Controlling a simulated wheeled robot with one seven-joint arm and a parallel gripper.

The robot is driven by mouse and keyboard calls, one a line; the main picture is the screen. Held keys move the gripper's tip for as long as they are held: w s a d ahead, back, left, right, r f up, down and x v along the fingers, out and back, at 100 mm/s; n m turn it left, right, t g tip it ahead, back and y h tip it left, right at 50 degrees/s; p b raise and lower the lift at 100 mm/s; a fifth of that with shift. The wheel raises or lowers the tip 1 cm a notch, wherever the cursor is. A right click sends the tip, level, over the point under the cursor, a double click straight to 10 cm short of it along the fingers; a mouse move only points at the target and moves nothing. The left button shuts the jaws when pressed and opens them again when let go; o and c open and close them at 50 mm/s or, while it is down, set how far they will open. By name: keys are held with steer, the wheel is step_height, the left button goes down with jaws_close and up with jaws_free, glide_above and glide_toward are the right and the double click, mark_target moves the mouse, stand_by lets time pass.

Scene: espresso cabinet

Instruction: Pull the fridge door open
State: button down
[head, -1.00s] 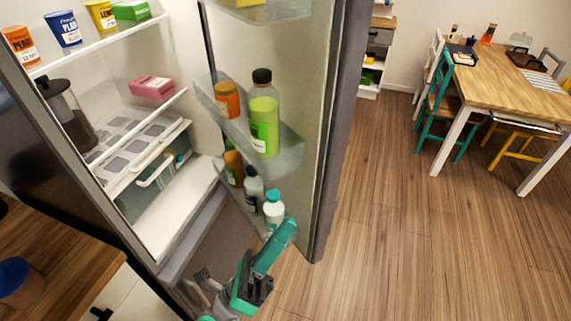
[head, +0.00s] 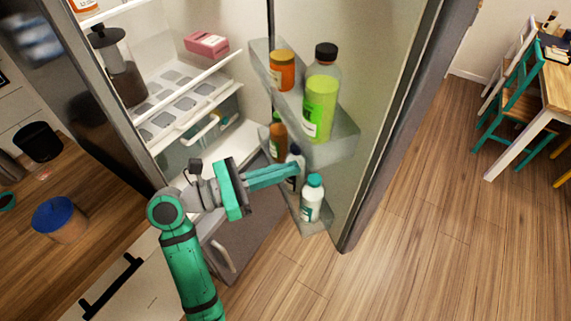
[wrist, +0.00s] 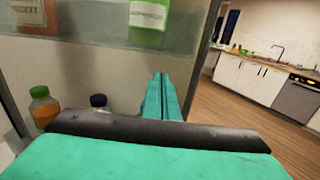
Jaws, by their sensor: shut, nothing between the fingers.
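The fridge door (head: 392,120) stands wide open, swung out to the right, with its inner side and bottle shelves facing me. The fridge interior (head: 165,60) shows at the left. My gripper (head: 296,170) is at the lower door shelf, in front of the bottles there. Its teal fingers are shut together and empty, pointing right toward the door's inner side. Whether the fingertips touch the door or a bottle, I cannot tell. The door's outer handle is hidden.
The upper door shelf holds a green bottle (head: 320,95) and an orange jar (head: 282,70). A white bottle with a teal cap (head: 313,198) stands on the lower shelf. A wooden counter (head: 90,215) is at left. Open floor (head: 430,240) lies right of the door.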

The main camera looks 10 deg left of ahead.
steer(key=x, duration=1.1)
steer(key=shift+d, duration=0.35)
steer(key=shift+a, duration=0.1)
